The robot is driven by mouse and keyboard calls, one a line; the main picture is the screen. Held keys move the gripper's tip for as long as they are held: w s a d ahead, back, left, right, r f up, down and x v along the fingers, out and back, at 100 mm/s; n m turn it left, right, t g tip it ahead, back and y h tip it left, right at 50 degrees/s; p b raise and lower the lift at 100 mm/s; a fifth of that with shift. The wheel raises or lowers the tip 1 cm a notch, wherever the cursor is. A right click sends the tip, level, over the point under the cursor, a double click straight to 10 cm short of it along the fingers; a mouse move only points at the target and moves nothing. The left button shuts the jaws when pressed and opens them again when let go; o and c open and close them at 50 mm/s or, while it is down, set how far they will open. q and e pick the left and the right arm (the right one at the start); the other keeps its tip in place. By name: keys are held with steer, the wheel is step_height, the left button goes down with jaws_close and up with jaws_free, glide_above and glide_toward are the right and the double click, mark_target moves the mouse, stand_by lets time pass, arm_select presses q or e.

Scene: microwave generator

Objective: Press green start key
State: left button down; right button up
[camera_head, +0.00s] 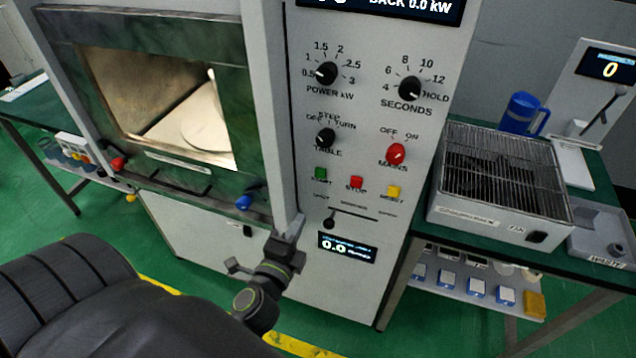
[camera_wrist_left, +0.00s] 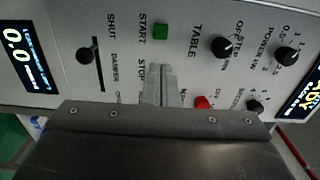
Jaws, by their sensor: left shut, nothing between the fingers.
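The start key also shows in the left wrist view (camera_wrist_left: 160,31), just beyond my fingertips. My left gripper (camera_head: 294,228) is shut and empty, below and left of the green key in the head view. In the left wrist view the gripper (camera_wrist_left: 159,75) points toward the panel and hides the stop key. I cannot tell how large the gap to the panel is. My right gripper is not in view.
The black table knob (camera_head: 325,137) and red mains knob (camera_head: 396,153) stick out above the keys. The damper slider (camera_head: 330,223) and a lit display (camera_head: 347,247) sit below. The microwave door (camera_head: 160,100) with a blue-tipped handle (camera_head: 244,202) is at left.

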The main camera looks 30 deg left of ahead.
mark_target(322, 175)
arm_select(q)
steer(key=p+x, duration=0.2)
steer(key=x, duration=1)
steer(key=shift+w+a, duration=0.2)
steer(key=shift+w, duration=0.15)
